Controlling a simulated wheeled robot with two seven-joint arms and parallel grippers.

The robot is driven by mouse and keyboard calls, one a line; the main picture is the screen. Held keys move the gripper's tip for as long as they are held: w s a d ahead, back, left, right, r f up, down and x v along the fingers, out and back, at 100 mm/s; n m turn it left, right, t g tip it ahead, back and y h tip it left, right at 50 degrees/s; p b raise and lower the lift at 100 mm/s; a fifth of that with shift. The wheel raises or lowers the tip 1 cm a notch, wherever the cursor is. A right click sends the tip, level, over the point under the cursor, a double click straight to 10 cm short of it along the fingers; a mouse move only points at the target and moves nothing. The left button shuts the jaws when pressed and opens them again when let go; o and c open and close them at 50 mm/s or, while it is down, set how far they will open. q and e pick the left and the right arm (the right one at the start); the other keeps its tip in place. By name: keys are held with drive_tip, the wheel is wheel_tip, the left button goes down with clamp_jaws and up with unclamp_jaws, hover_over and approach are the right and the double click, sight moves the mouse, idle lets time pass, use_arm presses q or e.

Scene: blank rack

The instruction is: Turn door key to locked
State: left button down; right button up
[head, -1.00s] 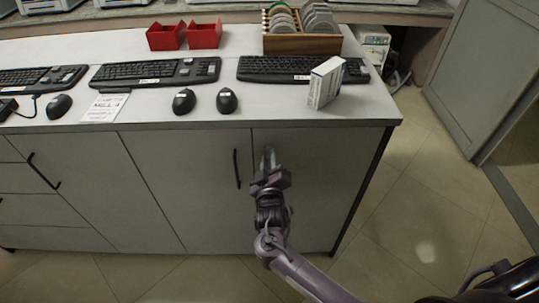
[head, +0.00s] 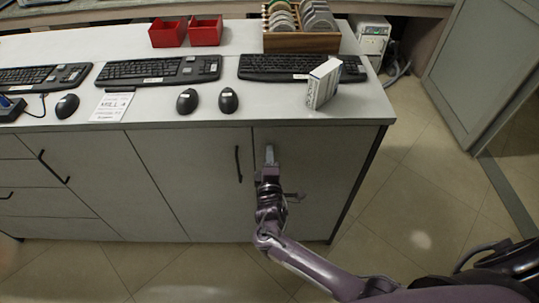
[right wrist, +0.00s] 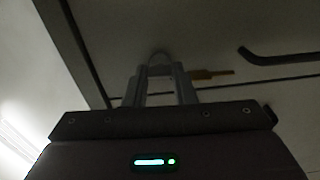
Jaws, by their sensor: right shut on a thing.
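My right gripper (head: 270,152) is at the upper left part of the right cabinet door (head: 325,170), just under the counter edge. Its fingers show nearly edge-on in the head view. In the right wrist view the fingers (right wrist: 160,72) are shut on a small rounded grey thing at the door face, which I take to be the door key (right wrist: 159,57). The fingers hide most of it, so its exact angle is hard to tell. A small brass-coloured piece (right wrist: 212,74) shows beside the fingers. My left gripper is not in view.
A dark door handle (head: 238,164) stands left of the gripper; a dark handle also shows in the right wrist view (right wrist: 270,57). The counter (head: 165,112) above holds keyboards, mice and a white box (head: 323,84). The floor at right is open.

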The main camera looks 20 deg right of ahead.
drive_tip(key=shift+n, duration=0.4)
drive_tip(key=o, duration=1)
drive_tip(key=shift+s, duration=0.1)
drive_tip(key=shift+f, duration=0.2)
drive_tip(key=shift+s, duration=0.1)
